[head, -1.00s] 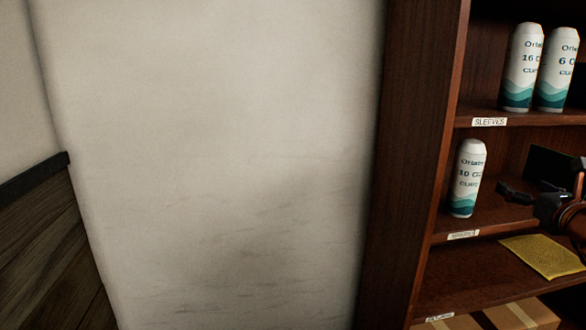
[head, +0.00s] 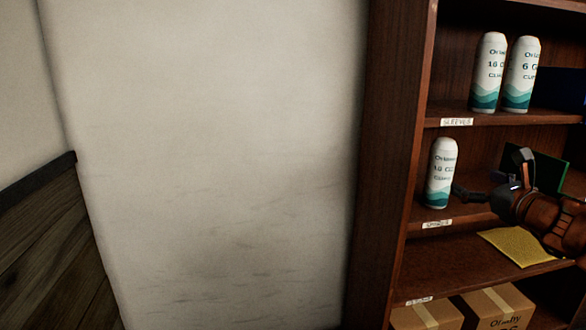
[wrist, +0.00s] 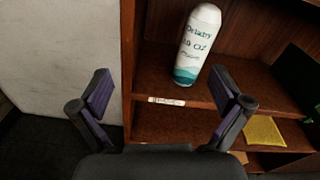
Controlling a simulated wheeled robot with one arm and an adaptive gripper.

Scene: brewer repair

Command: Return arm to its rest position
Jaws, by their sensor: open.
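My gripper (head: 489,174) is at the right of the head view, in front of the shelf unit's middle shelf. In the wrist view my gripper (wrist: 162,95) has its two purple-padded fingers wide apart with nothing between them. A white and teal cup sleeve (head: 441,172) stands upright on the middle shelf, just left of and beyond my gripper. The same sleeve (wrist: 197,45) stands beyond the fingers in the wrist view, apart from them.
The brown shelf unit (head: 385,130) fills the right side. Two more sleeves (head: 489,72) stand on the shelf above. A yellow padded envelope (head: 515,245) lies on the shelf below, with cardboard boxes (head: 497,307) at the bottom. A bare pale wall (head: 205,150) is left.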

